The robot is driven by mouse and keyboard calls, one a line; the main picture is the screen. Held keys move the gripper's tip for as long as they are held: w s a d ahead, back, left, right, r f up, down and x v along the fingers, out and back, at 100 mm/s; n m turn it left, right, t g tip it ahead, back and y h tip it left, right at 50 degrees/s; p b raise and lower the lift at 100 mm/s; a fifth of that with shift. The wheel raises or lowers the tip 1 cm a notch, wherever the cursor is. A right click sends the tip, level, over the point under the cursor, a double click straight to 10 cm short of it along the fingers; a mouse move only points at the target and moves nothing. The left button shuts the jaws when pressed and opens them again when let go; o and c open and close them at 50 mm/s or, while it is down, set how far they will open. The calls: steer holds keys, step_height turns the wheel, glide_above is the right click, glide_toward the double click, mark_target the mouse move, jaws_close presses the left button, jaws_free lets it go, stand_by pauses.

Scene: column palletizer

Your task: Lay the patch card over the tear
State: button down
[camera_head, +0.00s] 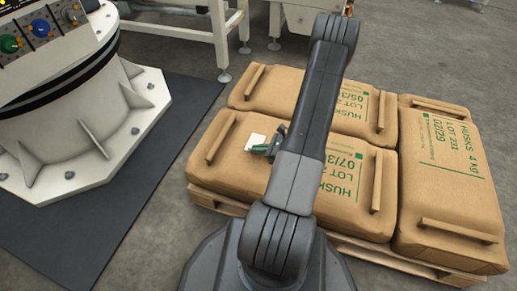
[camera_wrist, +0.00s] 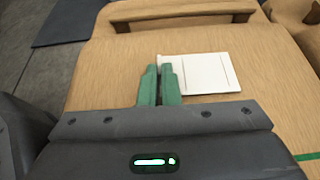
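The white patch card (camera_head: 256,142) is at the left part of the front sack (camera_head: 228,178) in the head view. In the wrist view, the card (camera_wrist: 205,73) looks flat, with faint lines across it, just above or on the tan sack surface; I cannot tell which. My gripper (camera_wrist: 160,68) has its green fingers almost together, and the card's left edge lines up with the narrow gap between them. The fingers look shut on that edge. My gripper (camera_head: 272,146) is at the card's right side in the head view. No tear shows in either view.
Other sacks lie behind (camera_head: 255,90) and right (camera_head: 450,200) on a wooden pallet (camera_head: 215,203). Raised bars run along the sack ends, one (camera_wrist: 182,12) beyond the card. A white machine base (camera_head: 80,140) stands on a dark mat at left.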

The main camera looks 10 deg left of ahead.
steer(key=shift+f, duration=0.1)
stand_by(0.3)
steer(key=c, duration=1.6)
jaws_free()
steer(key=shift+o, duration=0.2)
steer(key=shift+d, duration=0.1)
steer(key=p+v, duration=0.3)
steer(key=v, duration=0.9)
steer(key=shift+r+p, duration=0.3)
steer(key=shift+p, duration=0.05)
steer(key=shift+s+d+r, duration=0.15)
steer(key=shift+s+d, duration=0.05)
steer(key=shift+d, duration=0.45)
steer(key=shift+a, duration=0.1)
steer(key=b+x, duration=0.4)
steer(key=x, duration=0.9)
steer(key=shift+w+a+f, duration=0.1)
steer(key=shift+a+f, duration=0.15)
steer(key=shift+a, duration=0.05)
steer(key=shift+r, duration=0.15)
steer(key=shift+d, duration=0.1)
